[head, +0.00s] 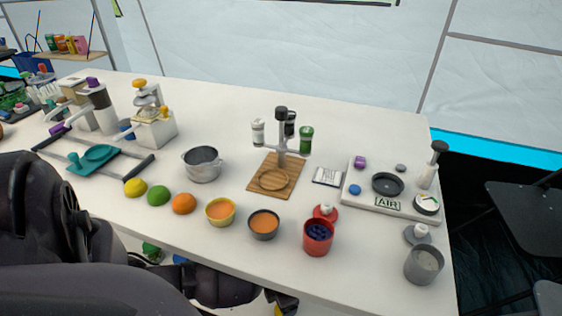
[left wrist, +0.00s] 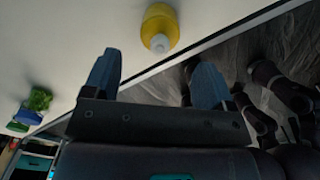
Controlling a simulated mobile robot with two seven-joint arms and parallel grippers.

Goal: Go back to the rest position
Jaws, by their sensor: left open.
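My left arm crosses the lower left of the head view, in front of the table (head: 345,115). In the left wrist view my left gripper (left wrist: 156,80) is open, its two blue fingers wide apart with nothing between them. A yellow bottle (left wrist: 160,28) with a pale cap lies beyond the fingertips, apart from them. My right gripper is not in view.
Near the table's front edge are an orange fruit (head: 184,203), a yellow bowl (head: 220,211), a dark bowl (head: 264,224) and a red cup (head: 318,238). A metal pot (head: 202,165) stands behind. The back middle of the table is clear.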

